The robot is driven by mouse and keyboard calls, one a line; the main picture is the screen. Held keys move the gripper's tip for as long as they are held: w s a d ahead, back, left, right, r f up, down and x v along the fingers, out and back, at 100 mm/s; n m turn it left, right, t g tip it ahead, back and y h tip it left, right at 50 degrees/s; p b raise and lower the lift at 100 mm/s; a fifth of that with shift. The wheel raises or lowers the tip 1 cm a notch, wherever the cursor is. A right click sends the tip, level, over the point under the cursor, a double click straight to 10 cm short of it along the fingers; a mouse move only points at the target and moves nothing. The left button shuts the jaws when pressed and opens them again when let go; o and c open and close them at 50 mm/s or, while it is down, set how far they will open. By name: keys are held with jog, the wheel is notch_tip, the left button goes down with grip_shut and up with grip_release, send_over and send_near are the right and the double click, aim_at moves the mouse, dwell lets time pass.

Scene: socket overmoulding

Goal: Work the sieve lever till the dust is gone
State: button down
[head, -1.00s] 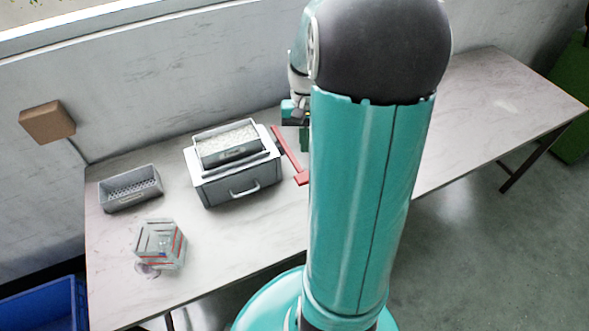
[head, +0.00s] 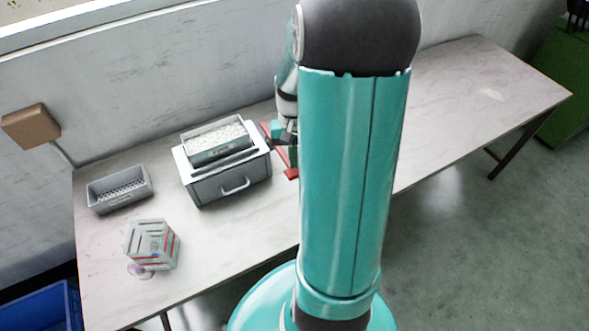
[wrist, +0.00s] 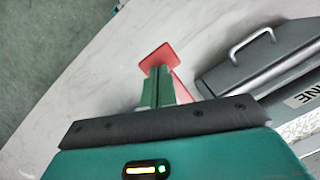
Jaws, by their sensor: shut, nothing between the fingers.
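The sieve is a grey box (head: 205,188) with a front drawer handle, and a top tray (head: 217,142) holding whitish granules. Its red lever (head: 291,173) sticks out on the right side, partly hidden by my gripper and arm. In the wrist view the lever's flat red end (wrist: 159,58) shows just beyond my fingertips. My gripper (wrist: 157,84) is shut with its green fingers together and nothing between them. It is close to the lever; I cannot tell whether it touches. Any dust is too small to make out.
A grey perforated tray (head: 118,203) stands left of the sieve. A clear striped box (head: 152,246) stands near the table's front left. A blue bin (head: 42,307) is on the floor at left. The table (head: 455,95) is clear on the right.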

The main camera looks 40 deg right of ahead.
jog(key=shift+f, duration=0.1)
jog(key=shift+f, duration=2.15)
jog(key=shift+w+d+r, duration=0.25)
jog(key=shift+w+d, duration=0.25)
jog(key=shift+w, duration=0.1)
jog(key=shift+w+d+r, duration=0.25)
jog(key=shift+w+d, duration=0.2)
jog(key=shift+w, duration=0.1)
jog(key=v, duration=1.4)
jog(key=shift+f, duration=0.1)
